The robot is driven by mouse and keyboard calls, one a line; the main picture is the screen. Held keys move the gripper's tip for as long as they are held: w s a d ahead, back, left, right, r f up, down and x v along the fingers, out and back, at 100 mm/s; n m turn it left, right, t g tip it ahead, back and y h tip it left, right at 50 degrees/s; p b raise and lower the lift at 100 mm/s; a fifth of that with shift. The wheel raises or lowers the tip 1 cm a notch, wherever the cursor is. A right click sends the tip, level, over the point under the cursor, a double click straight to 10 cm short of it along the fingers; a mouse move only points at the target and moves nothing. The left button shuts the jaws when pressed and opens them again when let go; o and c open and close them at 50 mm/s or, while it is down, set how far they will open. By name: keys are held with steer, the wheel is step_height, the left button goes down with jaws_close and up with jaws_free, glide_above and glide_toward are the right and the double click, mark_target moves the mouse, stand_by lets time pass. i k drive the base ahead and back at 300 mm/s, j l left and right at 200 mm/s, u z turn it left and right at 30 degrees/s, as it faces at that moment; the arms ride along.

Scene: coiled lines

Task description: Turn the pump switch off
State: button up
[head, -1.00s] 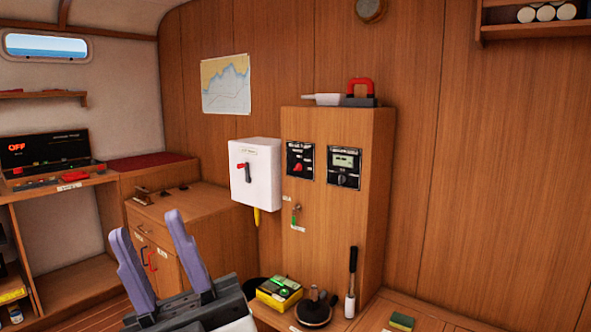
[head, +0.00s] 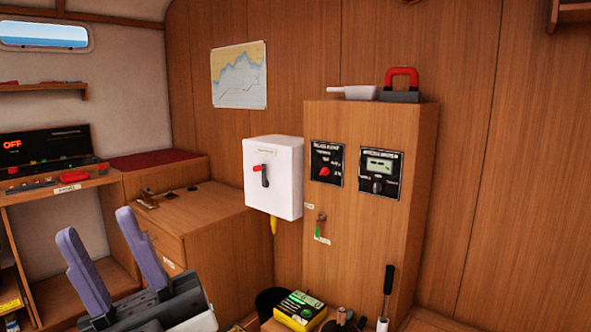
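A black switch panel (head: 327,163) with a red knob (head: 324,171) is on the front of the tall wooden cabinet. Its heading seems to name a pump, but the print is too small to read surely. The knob's exact setting is hard to tell. My gripper (head: 94,225), with two purple fingers, is at the lower left of the head view. Its fingers stand apart with nothing between them. It is well left of and lower than the panel, touching nothing that I can see.
A white box (head: 273,178) with a red and black lever hangs left of the tall cabinet (head: 370,240). A panel with a display (head: 379,175) is right of the switch. A small key or valve (head: 319,227) sits below. A yellow device (head: 300,311) stands at the cabinet's foot.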

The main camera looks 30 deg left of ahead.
mark_target(324, 171)
steer(key=i+j+u, duration=0.3)
steer(key=i+j, duration=0.15)
steer(key=i+j+u, duration=0.25)
steer(key=i+j, duration=0.3)
steer(key=i+j+u, duration=0.3)
steer(key=i, duration=0.25)
